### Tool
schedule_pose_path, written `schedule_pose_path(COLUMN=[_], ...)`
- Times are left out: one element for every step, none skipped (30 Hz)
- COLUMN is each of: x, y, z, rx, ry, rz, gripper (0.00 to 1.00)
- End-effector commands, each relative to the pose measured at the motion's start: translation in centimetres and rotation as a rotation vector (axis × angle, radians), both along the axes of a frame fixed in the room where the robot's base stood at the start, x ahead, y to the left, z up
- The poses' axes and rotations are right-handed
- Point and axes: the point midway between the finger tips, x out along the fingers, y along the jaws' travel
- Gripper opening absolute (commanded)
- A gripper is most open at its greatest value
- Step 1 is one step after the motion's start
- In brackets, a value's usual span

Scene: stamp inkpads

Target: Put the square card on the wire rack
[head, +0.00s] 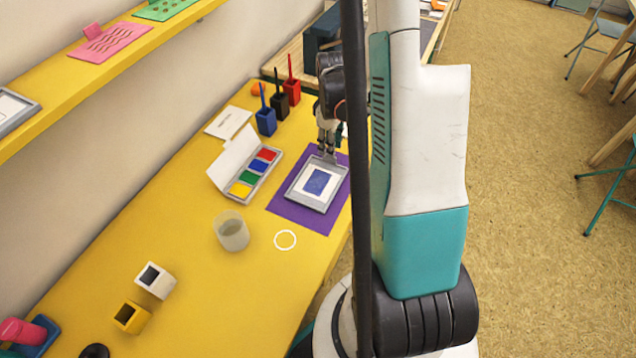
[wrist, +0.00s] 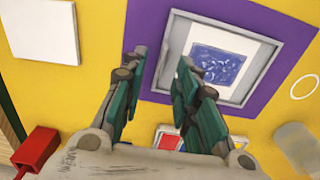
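A square white card (head: 317,183) with a blue print lies in a grey tray (head: 299,198) on a purple mat (head: 283,206). In the wrist view, the card (wrist: 192,35), the tray's grey rim (wrist: 235,23) and the mat (wrist: 145,25) also show. My gripper (head: 328,152) points down at the tray's far edge in the head view. I cannot make out a wire rack.
An open paint box (head: 262,171), a cup (head: 231,232), a white ring (head: 285,240) and brush pots (head: 266,121) stand around the mat. A white card (head: 228,122) lies at the back left. A yellow shelf (head: 120,55) runs above left.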

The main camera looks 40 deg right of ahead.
Motion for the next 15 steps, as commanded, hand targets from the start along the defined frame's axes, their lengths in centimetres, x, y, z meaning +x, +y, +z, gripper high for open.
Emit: schedule_pose_path(x=[-0.1,-0.1,-0.2,-0.3,-0.4,-0.6,-0.7,-0.8,-0.7,-0.7,-0.7,-0.7,-0.7,-0.7,-0.7], y=[0.0,0.0,0.0,0.0,0.0,0.0,0.0,-0.1,-0.1,-0.1,0.0,0.0,0.0,0.0,0.0], z=[-0.4,-0.7,-1.1,-1.5,-2.0,-2.6,-3.1,-3.5,-4.1,-4.5,-4.8,-5.0,-5.1,-5.1,-5.1], rx=[0.000,0.000,0.000,0.000,0.000,0.000,0.000,0.000,0.000,0.000,0.000,0.000,0.000,0.000,0.000], ry=[0.000,0.000,0.000,0.000,0.000,0.000,0.000,0.000,0.000,0.000,0.000,0.000,0.000,0.000,0.000], rz=[0.000,0.000,-0.001,-0.001,-0.001,-0.001,-0.001,-0.001,0.000,0.000,0.000,0.000,0.000,0.000,0.000], gripper=[0.28,0.28,0.28,0.28,0.28,0.28,0.28,0.28,0.28,0.28,0.28,0.28,0.28,0.28,0.28])
